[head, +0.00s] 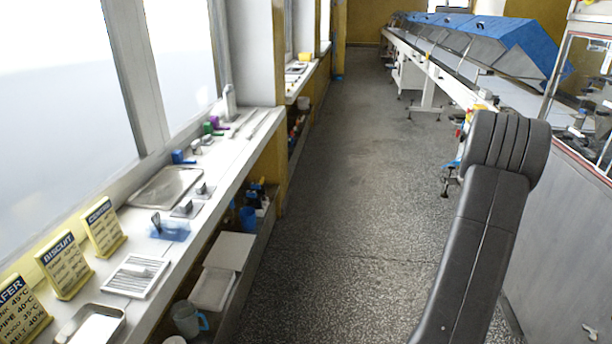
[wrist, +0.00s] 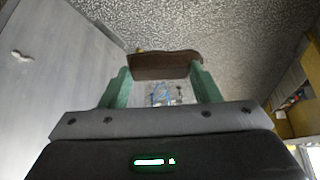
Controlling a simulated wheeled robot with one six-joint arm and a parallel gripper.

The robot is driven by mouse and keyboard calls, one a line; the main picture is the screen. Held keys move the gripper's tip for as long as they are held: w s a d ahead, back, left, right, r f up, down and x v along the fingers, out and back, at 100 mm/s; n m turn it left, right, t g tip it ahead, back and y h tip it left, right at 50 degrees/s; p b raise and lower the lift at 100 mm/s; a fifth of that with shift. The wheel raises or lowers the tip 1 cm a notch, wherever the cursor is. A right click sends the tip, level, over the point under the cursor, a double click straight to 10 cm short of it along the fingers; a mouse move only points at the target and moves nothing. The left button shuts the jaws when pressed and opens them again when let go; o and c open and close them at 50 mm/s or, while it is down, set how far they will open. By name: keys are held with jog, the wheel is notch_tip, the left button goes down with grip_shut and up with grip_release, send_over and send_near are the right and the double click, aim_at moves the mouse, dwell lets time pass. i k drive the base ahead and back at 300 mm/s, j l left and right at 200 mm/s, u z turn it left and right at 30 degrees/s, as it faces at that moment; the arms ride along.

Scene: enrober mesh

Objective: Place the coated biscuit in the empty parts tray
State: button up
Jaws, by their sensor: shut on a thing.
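The coated biscuit (wrist: 165,64) is a dark brown slab with a wavy edge. In the wrist view my gripper (wrist: 161,77) is shut on it, with a green finger at each side. The biscuit is held in the air over the speckled floor. In the head view my arm covers part of the right side, and neither my gripper nor the biscuit shows. A shallow metal tray (head: 148,203) that looks empty lies on the white windowsill counter at left. Another metal tray (head: 118,317) at the near left end has a pale surface inside; I cannot tell whether it holds something.
The counter (head: 215,172) also bears a white slatted rack (head: 136,276), a blue translucent dish (head: 172,232), small tools and upright signs (head: 65,265). A lower shelf holds boxes and a jug (head: 186,318). The aisle floor (head: 340,200) is clear. Machinery (head: 500,60) lines the right.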

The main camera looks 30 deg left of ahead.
aim_at(167, 186)
jog(key=i+u, duration=0.1)
jog(key=u, duration=0.3)
jog(key=i+u, duration=0.15)
jog(key=u, duration=0.25)
jog(key=i+u, duration=0.1)
jog(key=u, duration=0.3)
jog(key=i+u, duration=0.1)
jog(key=u, duration=0.3)
